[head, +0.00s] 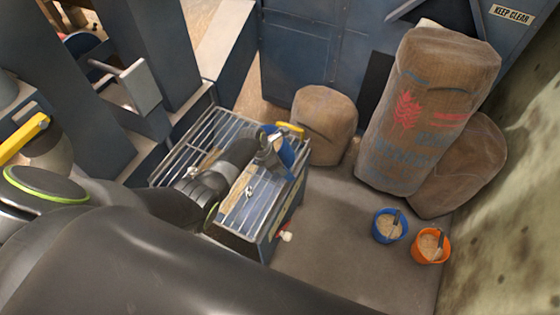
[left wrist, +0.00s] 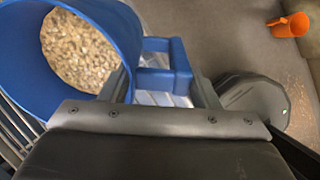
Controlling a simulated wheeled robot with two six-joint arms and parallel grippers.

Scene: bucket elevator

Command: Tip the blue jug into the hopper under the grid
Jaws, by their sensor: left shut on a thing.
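The blue jug (left wrist: 122,28) fills the upper left of the left wrist view. Pale grain shows inside it, and its square handle points to the right. My left gripper (left wrist: 163,85) is shut on that handle. In the head view my left gripper (head: 270,145) is over the far right part of the grid (head: 205,137). A part of the blue jug (head: 286,153) shows just beyond it; the rest is hidden by the gripper. The hopper (head: 254,246) is the metal box under the grid. My right gripper is not in view.
A blue pot (head: 388,238) and an orange pot (head: 431,256), both with grain, stand on the floor to the right. Brown sacks (head: 430,105) stand behind, against a blue metal wall (head: 310,55). An orange vessel (left wrist: 289,25) shows in the left wrist view.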

